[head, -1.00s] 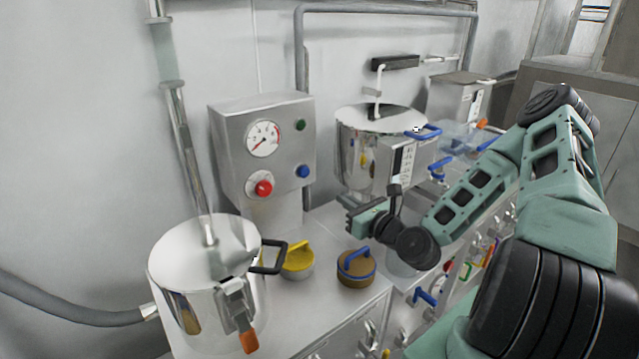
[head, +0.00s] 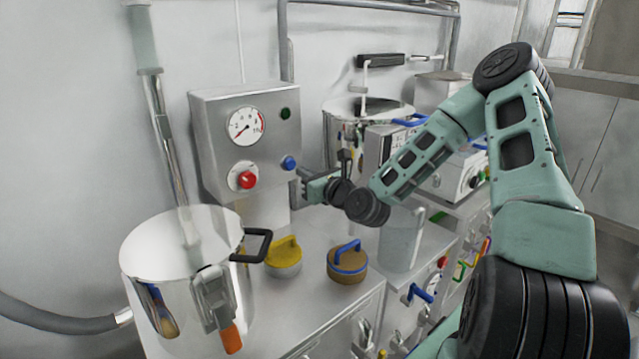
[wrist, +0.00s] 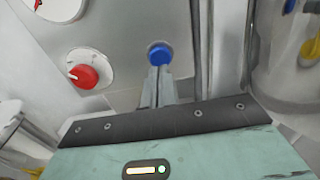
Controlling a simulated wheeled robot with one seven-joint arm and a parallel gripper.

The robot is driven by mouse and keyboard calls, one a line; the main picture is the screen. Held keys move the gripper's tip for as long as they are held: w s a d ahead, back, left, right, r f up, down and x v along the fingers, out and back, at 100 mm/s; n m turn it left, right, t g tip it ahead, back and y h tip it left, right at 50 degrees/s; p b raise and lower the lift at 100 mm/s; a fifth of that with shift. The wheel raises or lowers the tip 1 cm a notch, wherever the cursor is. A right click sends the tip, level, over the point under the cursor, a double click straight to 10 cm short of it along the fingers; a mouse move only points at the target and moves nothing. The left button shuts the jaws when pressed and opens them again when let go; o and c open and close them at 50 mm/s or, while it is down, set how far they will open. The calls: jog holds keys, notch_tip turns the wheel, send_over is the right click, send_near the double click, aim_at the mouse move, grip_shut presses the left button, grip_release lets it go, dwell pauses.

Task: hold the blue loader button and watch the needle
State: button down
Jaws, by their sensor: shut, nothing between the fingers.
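The blue loader button (head: 288,163) is on the lower right of the grey control box (head: 212,118). In the wrist view the blue button (wrist: 159,53) sits just beyond the fingertips of my gripper (wrist: 157,70). My gripper (head: 296,186) is shut and empty, close to the button; I cannot tell whether it touches. The round white gauge (head: 246,126) is above, its needle pointing to the lower left, at the low end of the scale. The red knob (head: 247,180) is left of the button and also shows in the wrist view (wrist: 83,76).
A green button (head: 285,113) is at the box's upper right. A steel pot (head: 180,270) stands at the front left. Yellow-handled (head: 284,256) and blue-handled (head: 347,262) lids lie on the counter below my gripper. A second steel vessel (head: 342,128) stands behind my arm.

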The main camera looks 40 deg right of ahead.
aim_at(291, 166)
jog(key=shift+w, duration=1.55)
